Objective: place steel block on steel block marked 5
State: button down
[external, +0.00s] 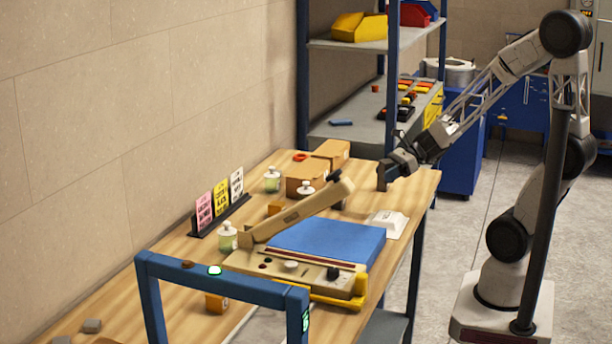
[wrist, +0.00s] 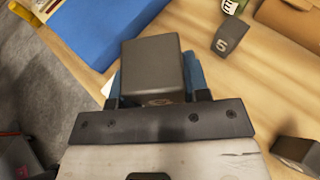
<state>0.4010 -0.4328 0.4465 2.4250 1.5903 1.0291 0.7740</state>
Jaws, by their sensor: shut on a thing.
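A dark grey steel block (wrist: 152,62) is held between the fingers of my gripper (wrist: 156,88) in the wrist view. A mark on its near face is mostly hidden. In the external view my gripper (external: 388,174) is over the far right end of the table, with the dark block at its tip. A second grey steel block (wrist: 233,36) stands on the wood at the upper right of the wrist view, its mark reading like a 5 or S. It is apart from the held block. I cannot make this block out clearly in the external view.
Another dark block (wrist: 297,152) lies at the wrist view's lower right. The press has a blue pad (external: 328,243) and a raised tan arm (external: 300,212). Cardboard boxes (external: 306,178), small jars (external: 272,180) and a white item (external: 386,224) stand on the table. Bare wood lies between the blocks.

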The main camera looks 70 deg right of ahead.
jog(key=shift+w, duration=0.2)
jog(key=shift+w+d+f, duration=0.15)
jog(key=shift+w+f, duration=0.1)
jog(key=shift+w, duration=2.35)
jog(key=shift+w+d+f, duration=0.1)
jog(key=shift+w+f, duration=0.1)
jog(key=shift+w, duration=2.45)
jog(key=shift+w+d+f, duration=0.15)
jog(key=shift+w+f, duration=0.1)
jog(key=shift+w, duration=2.35)
jog(key=shift+f, duration=1.75)
jog(key=shift+f, duration=0.1)
jog(key=c, duration=0.6)
grip_release()
jog(key=v, duration=1.2)
